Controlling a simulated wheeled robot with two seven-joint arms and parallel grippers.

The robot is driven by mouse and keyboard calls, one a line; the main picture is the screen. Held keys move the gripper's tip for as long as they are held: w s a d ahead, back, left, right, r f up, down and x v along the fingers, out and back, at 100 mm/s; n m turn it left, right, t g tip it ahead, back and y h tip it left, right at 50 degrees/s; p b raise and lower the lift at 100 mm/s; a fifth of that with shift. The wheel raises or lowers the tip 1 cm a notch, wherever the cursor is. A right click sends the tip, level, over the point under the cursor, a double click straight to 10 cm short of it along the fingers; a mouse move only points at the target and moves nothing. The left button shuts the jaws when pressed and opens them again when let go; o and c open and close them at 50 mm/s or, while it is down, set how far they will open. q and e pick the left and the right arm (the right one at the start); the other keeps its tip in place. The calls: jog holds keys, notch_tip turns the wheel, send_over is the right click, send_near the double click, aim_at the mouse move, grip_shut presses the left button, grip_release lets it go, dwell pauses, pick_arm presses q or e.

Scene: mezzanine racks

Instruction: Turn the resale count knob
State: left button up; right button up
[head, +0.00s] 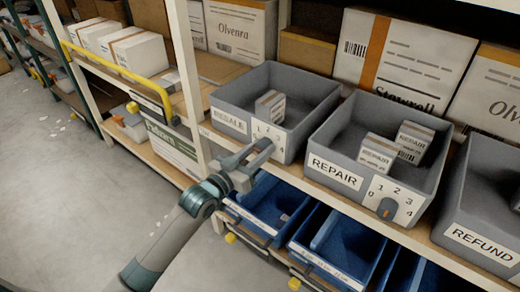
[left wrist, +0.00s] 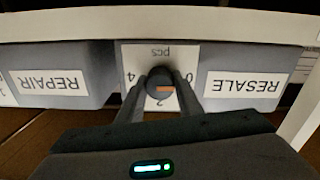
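The resale bin (head: 226,120) is a grey open box at the left of the row, with a small labelled carton inside. Its white dial plate (head: 281,140) carries digits up to 4. My left gripper (head: 264,148) is at this dial. In the left wrist view its two fingers (left wrist: 161,92) are on either side of the knob and look closed against it. They hide part of the digits. My right gripper is out of view.
The repair bin (head: 318,150), with its own dial plate (head: 393,200), and the refund bin (head: 458,222) stand to the right. Blue bins (head: 335,250) sit on the shelf below. A white rack post (head: 190,75) rises left of the resale bin. Open floor lies left.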

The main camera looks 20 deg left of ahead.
pick_arm(q)
jog(key=shift+r+m+p, duration=0.1)
jog(key=shift+m+p, duration=0.6)
jog(key=shift+m, duration=0.1)
jog(key=shift+r+m+p, duration=0.1)
jog(key=shift+m+p, duration=0.65)
jog(key=shift+m, duration=0.35)
jog(key=shift+m+p, duration=0.7)
jog(key=shift+m, duration=0.5)
jog(key=shift+m+p, duration=0.6)
jog(key=shift+m, duration=0.7)
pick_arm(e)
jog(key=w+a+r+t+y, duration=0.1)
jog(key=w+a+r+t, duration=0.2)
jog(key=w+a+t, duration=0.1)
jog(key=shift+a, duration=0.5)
pick_arm(q)
jog(key=o, duration=1)
jog(key=shift+o, duration=0.2)
